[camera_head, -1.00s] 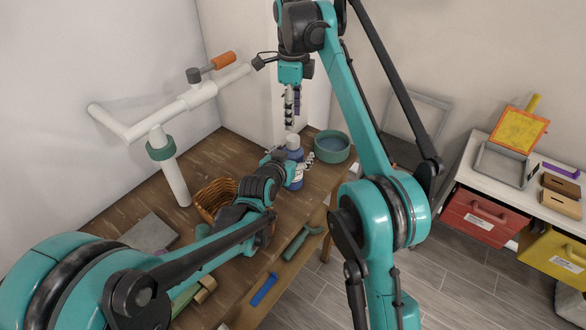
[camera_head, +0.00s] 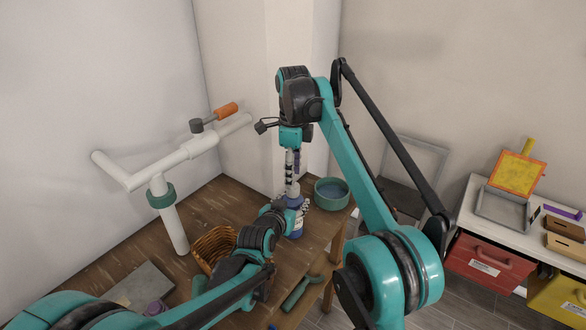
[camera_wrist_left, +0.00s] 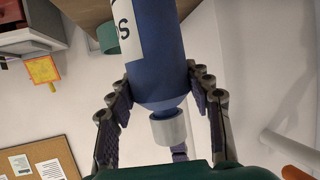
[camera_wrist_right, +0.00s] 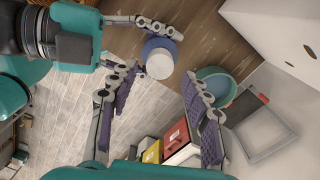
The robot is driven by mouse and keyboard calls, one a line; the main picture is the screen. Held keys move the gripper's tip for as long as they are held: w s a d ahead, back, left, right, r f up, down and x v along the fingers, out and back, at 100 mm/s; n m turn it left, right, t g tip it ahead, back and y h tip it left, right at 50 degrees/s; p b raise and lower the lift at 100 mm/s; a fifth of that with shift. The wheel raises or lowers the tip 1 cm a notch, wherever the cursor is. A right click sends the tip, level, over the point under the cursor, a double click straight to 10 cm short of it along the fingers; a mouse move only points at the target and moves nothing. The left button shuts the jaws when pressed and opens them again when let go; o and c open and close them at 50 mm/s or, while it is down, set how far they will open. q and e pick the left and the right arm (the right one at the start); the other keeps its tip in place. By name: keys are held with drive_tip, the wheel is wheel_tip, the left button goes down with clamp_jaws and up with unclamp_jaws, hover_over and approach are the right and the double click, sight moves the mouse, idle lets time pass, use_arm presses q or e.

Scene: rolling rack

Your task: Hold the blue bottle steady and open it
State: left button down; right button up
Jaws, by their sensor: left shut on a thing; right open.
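The blue bottle (camera_head: 295,228) stands upright on the wooden table in the head view, with its white cap (camera_wrist_right: 160,63) on top. My left gripper (camera_head: 290,207) is shut around the bottle's upper body, below the cap. The left wrist view shows the bottle (camera_wrist_left: 158,60) between its two fingers, with the cap (camera_wrist_left: 169,128) clear of them. My right gripper (camera_head: 292,172) points straight down just above the cap, open. In the right wrist view its fingers (camera_wrist_right: 160,88) are apart, with the cap between and beyond them. Contact with the cap cannot be told.
A teal bowl (camera_head: 332,203) stands close behind the bottle at right. A wicker basket (camera_head: 213,247) and a white pipe stand (camera_head: 172,215) are at left. A green-handled tool (camera_head: 298,293) lies near the table's front edge. A drawer unit (camera_head: 487,262) is far right.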

drive_tip(key=shift+f, duration=2.3)
drive_tip(key=shift+c, duration=0.3)
clamp_jaws()
